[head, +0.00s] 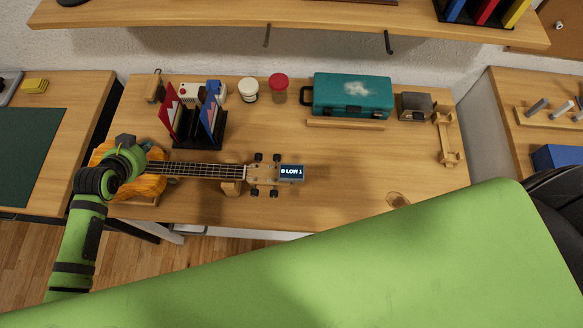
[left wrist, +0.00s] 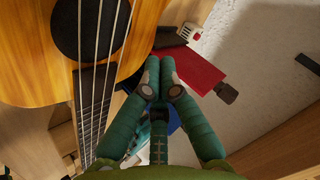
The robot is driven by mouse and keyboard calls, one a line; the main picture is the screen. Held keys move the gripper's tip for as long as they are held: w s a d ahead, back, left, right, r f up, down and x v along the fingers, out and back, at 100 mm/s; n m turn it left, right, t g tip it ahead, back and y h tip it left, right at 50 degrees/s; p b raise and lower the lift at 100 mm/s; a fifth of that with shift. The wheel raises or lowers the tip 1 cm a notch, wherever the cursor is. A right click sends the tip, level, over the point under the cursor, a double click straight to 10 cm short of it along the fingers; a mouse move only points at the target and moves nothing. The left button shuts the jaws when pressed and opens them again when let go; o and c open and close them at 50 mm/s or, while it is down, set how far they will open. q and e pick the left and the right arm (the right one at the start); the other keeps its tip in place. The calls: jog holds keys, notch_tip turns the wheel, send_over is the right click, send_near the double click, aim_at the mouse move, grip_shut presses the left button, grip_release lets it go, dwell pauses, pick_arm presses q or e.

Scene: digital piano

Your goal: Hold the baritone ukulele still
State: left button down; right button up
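The baritone ukulele (head: 205,170) lies across the table with its neck pointing right. A small display reading "D LOW 1" (head: 291,172) is at its headstock, and a wooden support (head: 231,187) is under the neck. My left arm covers part of its orange-brown body. In the left wrist view the ukulele's body (left wrist: 28,62), soundhole and strings fill the upper left. My left gripper (left wrist: 159,76) has its fingertips together beside the body's edge, with nothing visible between them. Whether it touches the ukulele I cannot tell. My right gripper is not in view.
A rack with red and blue items (head: 200,139) stands close behind the neck. A teal case (head: 352,95), a red-lidded jar (head: 279,90), a white jar (head: 248,91) and a grey box (head: 415,106) line the back. The table's middle right is mostly clear.

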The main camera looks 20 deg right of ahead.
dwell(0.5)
pick_arm(q)
jog(key=shift+f, duration=0.45)
jog(key=shift+f, duration=0.15)
jog(key=shift+a, duration=0.1)
dwell(0.6)
